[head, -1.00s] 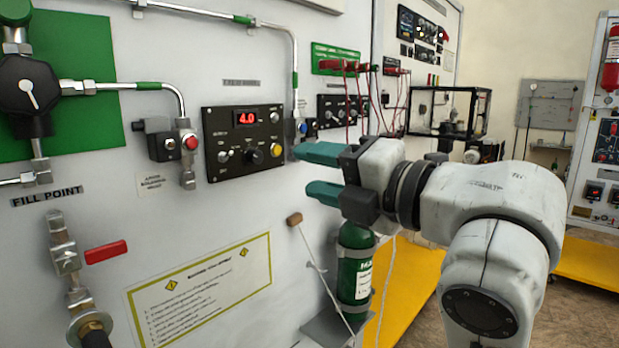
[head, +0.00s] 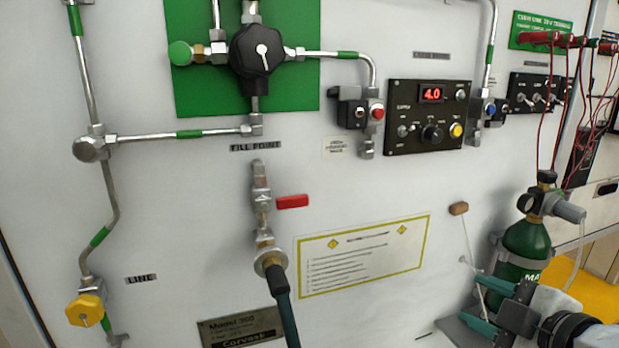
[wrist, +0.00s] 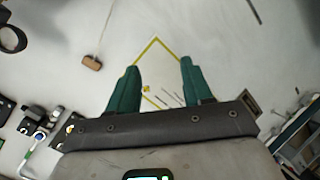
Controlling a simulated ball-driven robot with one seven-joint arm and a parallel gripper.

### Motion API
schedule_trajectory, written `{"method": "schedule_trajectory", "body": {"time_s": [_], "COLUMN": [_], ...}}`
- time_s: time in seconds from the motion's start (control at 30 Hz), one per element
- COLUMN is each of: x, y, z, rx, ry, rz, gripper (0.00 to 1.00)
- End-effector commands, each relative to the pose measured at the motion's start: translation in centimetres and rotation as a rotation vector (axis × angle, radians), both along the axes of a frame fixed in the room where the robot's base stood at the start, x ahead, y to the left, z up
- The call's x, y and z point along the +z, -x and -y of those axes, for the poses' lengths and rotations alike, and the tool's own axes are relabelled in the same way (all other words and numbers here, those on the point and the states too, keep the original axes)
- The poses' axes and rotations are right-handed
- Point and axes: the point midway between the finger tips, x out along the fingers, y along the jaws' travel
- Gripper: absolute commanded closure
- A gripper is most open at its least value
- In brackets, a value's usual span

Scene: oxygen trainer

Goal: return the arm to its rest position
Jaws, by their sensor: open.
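My gripper (head: 478,304) is at the lower right of the head view, in front of the green oxygen bottle's lower part. Its two teal fingers are apart with nothing between them. In the wrist view my gripper (wrist: 158,84) points at the white panel, with the yellow-bordered instruction sign (wrist: 158,62) behind the fingers. That sign (head: 362,256) is left of my gripper in the head view. Most of my arm is out of the head view, past the lower right edge.
The green bottle (head: 526,240) stands on a bracket close to my gripper. A cord with a wooden toggle (head: 459,208) hangs on the panel beside it. A control box (head: 430,117) reads 4.0. A red-handled valve (head: 291,201) with a dark hose (head: 287,318) is at the centre.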

Motion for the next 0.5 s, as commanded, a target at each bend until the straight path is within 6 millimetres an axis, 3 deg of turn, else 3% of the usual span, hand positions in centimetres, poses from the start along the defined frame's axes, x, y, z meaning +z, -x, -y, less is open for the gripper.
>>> {"method": "schedule_trajectory", "body": {"time_s": [0.03, 0.2, 0.4, 0.5], "x": [-3.8, -14.7, -25.3, -28.9], "y": [0.9, 5.4, 13.7, 17.9], "z": [-0.3, -0.7, -0.5, -0.1], "rx": [-0.044, -0.25, -0.542, -0.681], "ry": [-0.086, -0.323, -0.485, -0.519], "rz": [-0.101, -0.41, -0.731, -0.847], "gripper": [0.5, 0.5, 0.5, 0.5]}}
